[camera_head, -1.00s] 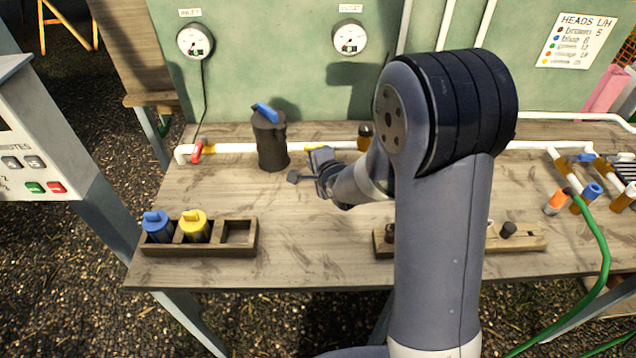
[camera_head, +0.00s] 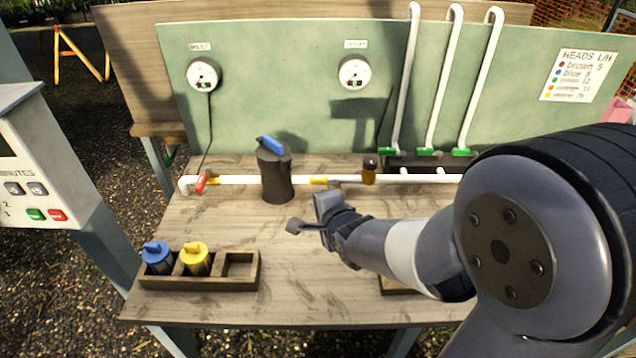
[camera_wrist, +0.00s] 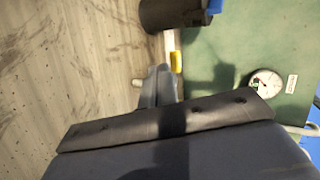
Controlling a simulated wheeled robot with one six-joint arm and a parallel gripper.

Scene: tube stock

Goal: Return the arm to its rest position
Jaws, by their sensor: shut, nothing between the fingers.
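My gripper (camera_head: 308,226) hangs above the middle of the wooden workbench (camera_head: 215,225) in the head view, pointing left. It is shut and holds nothing. Its closed fingers also show in the wrist view (camera_wrist: 160,84), with bare bench to their left. My arm reaches in from the right and hides the right part of the bench. A dark canister with a blue handle (camera_head: 275,172) stands upright on the bench, to the left of and behind the gripper, apart from it. The canister shows partly at the top of the wrist view (camera_wrist: 172,12).
A wooden rack (camera_head: 205,283) at front left holds a blue-capped and a yellow-capped tube; its right slot is empty. A white pipe (camera_head: 232,180) with a red valve (camera_head: 202,183) runs along the back, below the green panel (camera_head: 270,80) with two gauges. The bench's front middle is clear.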

